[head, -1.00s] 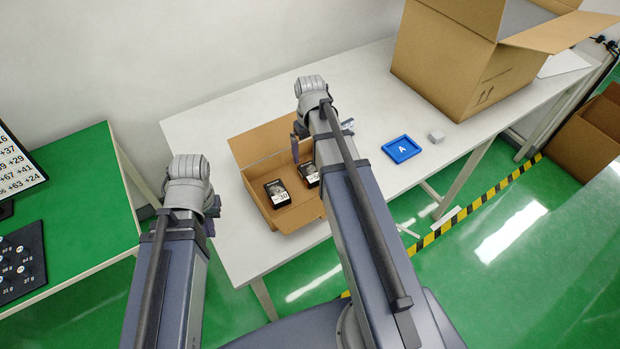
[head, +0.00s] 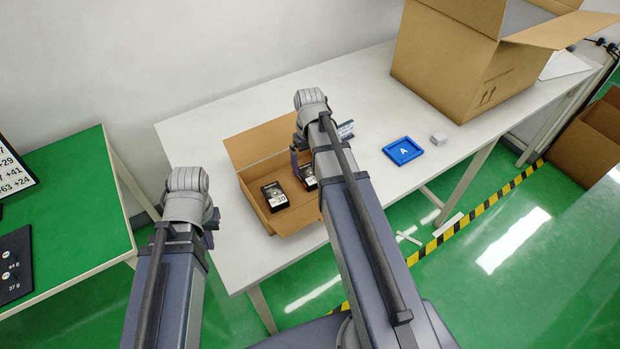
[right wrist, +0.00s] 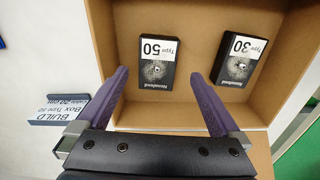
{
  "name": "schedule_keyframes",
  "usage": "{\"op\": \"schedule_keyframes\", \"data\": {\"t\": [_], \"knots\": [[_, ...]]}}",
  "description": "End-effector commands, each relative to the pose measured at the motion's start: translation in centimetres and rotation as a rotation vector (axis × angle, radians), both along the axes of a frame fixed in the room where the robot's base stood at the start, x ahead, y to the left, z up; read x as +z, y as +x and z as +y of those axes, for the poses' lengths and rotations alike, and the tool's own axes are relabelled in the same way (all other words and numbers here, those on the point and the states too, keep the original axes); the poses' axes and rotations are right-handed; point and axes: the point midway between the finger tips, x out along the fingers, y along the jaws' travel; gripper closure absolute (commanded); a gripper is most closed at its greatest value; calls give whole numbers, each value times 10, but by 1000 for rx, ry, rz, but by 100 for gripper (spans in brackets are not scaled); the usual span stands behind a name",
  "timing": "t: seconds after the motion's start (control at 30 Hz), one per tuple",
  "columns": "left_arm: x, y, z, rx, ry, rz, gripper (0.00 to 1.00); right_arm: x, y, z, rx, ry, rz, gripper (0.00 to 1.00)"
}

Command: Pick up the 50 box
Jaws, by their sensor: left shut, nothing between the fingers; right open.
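The 50 box (right wrist: 157,50), black with a white label reading "Type 50", lies in an open cardboard carton. In the head view the 50 box (head: 308,178) is partly hidden behind my right arm. My right gripper (right wrist: 159,74) is open, with a finger on either side of the near part of the 50 box in the picture; whether it touches cannot be told. In the head view my right gripper (head: 296,158) is over the carton (head: 290,222), mostly hidden by its wrist. My left gripper (head: 210,229) is shut and empty, left of the carton.
A 30 box (right wrist: 236,68) lies beside the 50 box. A small sign (right wrist: 72,108) reading "Build Box Type 50" stands by the carton. A blue tray (head: 403,151) marked A and a grey block (head: 439,138) are right on the white table, before a large cardboard box (head: 450,62).

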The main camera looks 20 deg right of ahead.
Motion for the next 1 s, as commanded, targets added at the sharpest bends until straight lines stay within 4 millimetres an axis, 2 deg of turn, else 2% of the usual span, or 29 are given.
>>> {"op": "schedule_keyframes", "data": {"t": [0.3, 0.4, 0.7, 1.0], "knots": [[-41, 0, 0, 0, 0, 0, 100, -41, -3, -4, 0, 0, 0, 0], [-49, 0, 0, 0, 0, 0, 100, -49, -3, -4, 0, 0, 0, 0], [-48, 0, 0, 0, 0, 0, 100, -48, -3, -4, 0, 0, 0, 1], [-48, 0, 0, 0, 0, 0, 100, -48, -3, -4, 0, 0, 0, 35]]}}
